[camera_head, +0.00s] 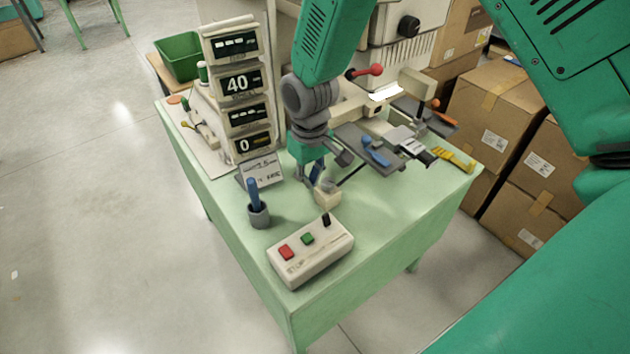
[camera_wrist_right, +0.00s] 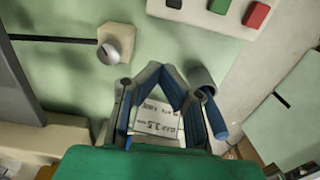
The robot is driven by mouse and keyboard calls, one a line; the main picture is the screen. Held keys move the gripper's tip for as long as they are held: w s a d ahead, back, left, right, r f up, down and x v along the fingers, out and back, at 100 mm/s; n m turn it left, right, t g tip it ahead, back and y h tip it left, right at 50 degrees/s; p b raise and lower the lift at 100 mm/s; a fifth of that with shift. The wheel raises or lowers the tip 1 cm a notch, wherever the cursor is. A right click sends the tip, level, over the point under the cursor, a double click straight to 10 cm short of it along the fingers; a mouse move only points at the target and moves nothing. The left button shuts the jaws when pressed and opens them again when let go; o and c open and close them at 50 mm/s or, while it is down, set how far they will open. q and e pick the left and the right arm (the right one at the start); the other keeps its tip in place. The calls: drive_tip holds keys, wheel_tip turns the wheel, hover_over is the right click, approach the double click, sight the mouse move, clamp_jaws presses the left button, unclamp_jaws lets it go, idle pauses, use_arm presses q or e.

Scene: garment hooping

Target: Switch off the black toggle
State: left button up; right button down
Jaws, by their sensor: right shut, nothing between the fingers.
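The black toggle (camera_head: 327,219) stands up from the far right end of a pale control box (camera_head: 312,268) near the table's front corner. A green button and a red button sit beside it on the box. I cannot tell which way the toggle is set. My right gripper (camera_head: 317,178) is over the table behind the box, apart from the toggle, pointing down. In the right wrist view its blue fingers (camera_wrist_right: 162,72) meet at the tips with nothing between them. My left gripper is not in view.
A grey cup (camera_head: 260,217) with a blue pen stands left of the box. A beige block with a grey knob (camera_head: 327,193) is close to my gripper. A printed card (camera_head: 260,173), a display tower (camera_head: 235,95) and a machine with grey plates (camera_head: 365,148) stand behind.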

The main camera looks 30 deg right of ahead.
sight(319, 218)
drive_tip(key=f, duration=0.5)
drive_tip(key=a+f, duration=0.1)
drive_tip(key=f, duration=0.1)
drive_tip(key=shift+f, duration=0.25)
drive_tip(key=s, duration=0.1)
drive_tip(key=s+r, duration=0.1)
drive_tip(key=s+d, duration=0.1)
drive_tip(key=shift+r, duration=0.15)
drive_tip(key=shift+s+d, duration=0.1)
drive_tip(key=shift+s, duration=0.35)
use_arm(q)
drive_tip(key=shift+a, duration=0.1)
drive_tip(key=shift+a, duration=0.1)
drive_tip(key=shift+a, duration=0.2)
use_arm(e)
drive_tip(key=shift+a+r, duration=0.15)
drive_tip(key=shift+a, duration=0.2)
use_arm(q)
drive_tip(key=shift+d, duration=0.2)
use_arm(e)
drive_tip(key=shift+s+d+t, duration=0.1)
drive_tip(key=shift+d+t, duration=0.1)
drive_tip(key=shift+t, duration=0.4)
